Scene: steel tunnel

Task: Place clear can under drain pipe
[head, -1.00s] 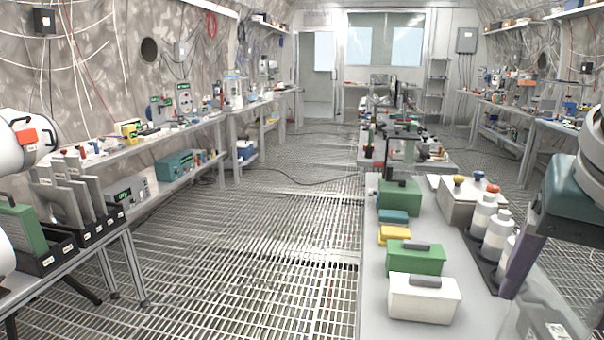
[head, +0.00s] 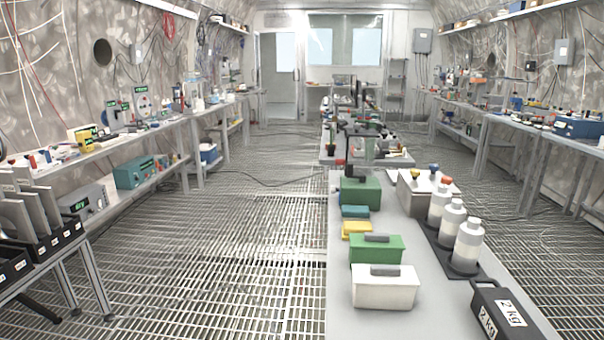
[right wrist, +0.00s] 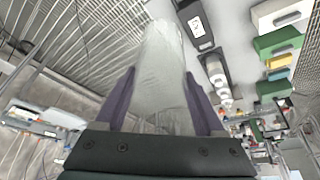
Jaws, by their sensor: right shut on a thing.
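The clear can (right wrist: 160,65) shows in the right wrist view as a pale, translucent body. My right gripper (right wrist: 160,100) has its two purple fingers on either side of the can and is shut on it. The can's far end points to the top of that view, beside the narrow bench. Neither the can nor my right gripper shows in the head view. My left gripper is in neither current view. I cannot make out a drain pipe for certain in either view.
The narrow grey bench (head: 410,319) carries a white box (head: 384,290), green boxes, white bottles (head: 467,245) and a black 2 kg weight (head: 506,311). Side benches line both walls. A black rack (head: 40,247) stands at left. The grating floor (head: 220,250) between is open.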

